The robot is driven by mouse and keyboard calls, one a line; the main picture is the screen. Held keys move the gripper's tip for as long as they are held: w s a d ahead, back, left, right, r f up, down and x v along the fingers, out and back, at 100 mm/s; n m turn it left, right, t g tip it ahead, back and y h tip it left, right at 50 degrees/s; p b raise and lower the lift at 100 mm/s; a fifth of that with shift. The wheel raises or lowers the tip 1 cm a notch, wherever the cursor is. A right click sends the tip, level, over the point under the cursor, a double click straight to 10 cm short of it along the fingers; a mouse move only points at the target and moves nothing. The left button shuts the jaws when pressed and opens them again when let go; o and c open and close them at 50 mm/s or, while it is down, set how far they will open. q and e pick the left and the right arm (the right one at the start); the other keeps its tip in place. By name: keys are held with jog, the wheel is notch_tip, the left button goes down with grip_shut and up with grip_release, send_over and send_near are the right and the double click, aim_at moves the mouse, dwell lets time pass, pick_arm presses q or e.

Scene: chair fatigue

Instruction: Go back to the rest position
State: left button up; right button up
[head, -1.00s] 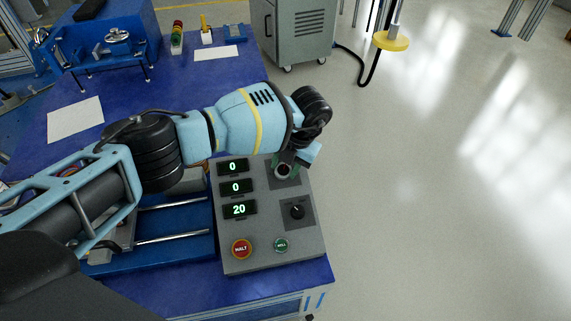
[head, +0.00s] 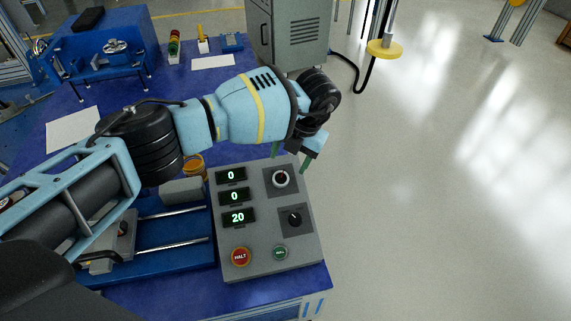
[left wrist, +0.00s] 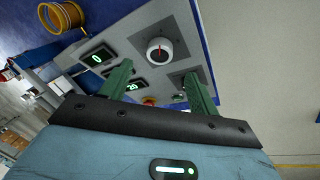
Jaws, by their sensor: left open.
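My left gripper (head: 291,161) is above the far right part of the grey control panel (head: 258,256), just past the upper white knob (head: 281,180). In the left wrist view its two green fingers (left wrist: 159,84) are spread apart with nothing between them. The white knob also shows in the left wrist view (left wrist: 160,51), clear of the fingers. The panel has a lower black knob (head: 295,219), a red HALT button (head: 241,256) and a green button (head: 280,253). Its displays read 0, 0 and 20. My right gripper is not in view.
The panel sits on a blue table (head: 310,283) beside a blue rig with metal rods (head: 180,246). An orange-brown spool (head: 194,167) is behind the rig. A grey cabinet (head: 290,35) stands beyond the table. Open floor (head: 430,200) lies to the right.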

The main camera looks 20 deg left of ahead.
pick_arm(q)
jog(key=shift+d+r, duration=0.15)
jog(key=shift+r, duration=0.4)
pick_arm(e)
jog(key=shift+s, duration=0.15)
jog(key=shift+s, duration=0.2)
pick_arm(q)
jog(key=shift+f, duration=0.1)
